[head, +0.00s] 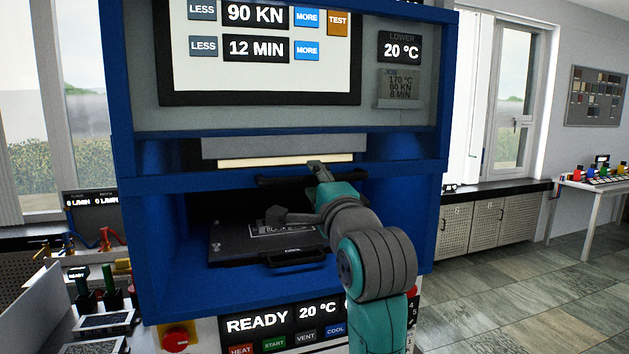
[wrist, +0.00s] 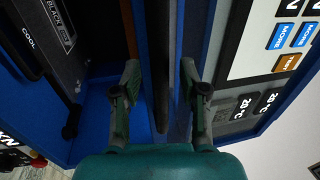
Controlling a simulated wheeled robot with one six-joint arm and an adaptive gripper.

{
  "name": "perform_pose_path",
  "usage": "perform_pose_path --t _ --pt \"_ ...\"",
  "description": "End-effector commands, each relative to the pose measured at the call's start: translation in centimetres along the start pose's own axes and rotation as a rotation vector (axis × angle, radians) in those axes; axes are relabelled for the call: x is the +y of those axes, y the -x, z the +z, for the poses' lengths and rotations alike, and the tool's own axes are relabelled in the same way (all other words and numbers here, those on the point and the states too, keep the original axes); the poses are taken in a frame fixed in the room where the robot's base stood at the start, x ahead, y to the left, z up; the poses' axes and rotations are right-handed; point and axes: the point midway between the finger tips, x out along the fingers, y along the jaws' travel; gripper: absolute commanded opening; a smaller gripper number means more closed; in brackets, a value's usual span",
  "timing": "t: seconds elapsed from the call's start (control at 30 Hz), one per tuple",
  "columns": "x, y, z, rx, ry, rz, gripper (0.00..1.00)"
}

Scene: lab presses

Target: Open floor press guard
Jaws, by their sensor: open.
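The floor press (head: 146,240) is a blue-framed machine filling the middle of the head view. A blue crossbar (head: 210,183) runs across its front, with a black horizontal handle (head: 280,180) along it. I take this to be the guard's bar and handle. My gripper (head: 318,170) is at the right part of the handle. In the wrist view my gripper (wrist: 160,75) is open, and a long dark bar (wrist: 158,45) passes between its fingers. I cannot tell whether they touch it. My arm hides part of the crossbar and the opening below.
Below the crossbar, a dark mould (head: 235,243) with a front handle lies inside the press. A control panel (head: 290,320) reading READY is under it. A screen (head: 260,40) is above. A bench with small parts (head: 100,325) stands at left. Floor at right (head: 510,290) is clear.

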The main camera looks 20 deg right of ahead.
Motion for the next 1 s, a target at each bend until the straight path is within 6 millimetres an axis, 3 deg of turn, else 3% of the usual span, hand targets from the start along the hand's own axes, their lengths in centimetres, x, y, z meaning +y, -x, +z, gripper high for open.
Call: perform_pose_path --t 0.5,0.7,1.0 --pt "0.0 9.3 0.0 0.000 0.000 -0.001 0.43" --pt "0.1 10.8 0.0 0.000 0.000 0.000 0.43" --pt "0.0 11.0 0.0 0.000 0.000 0.000 0.43"
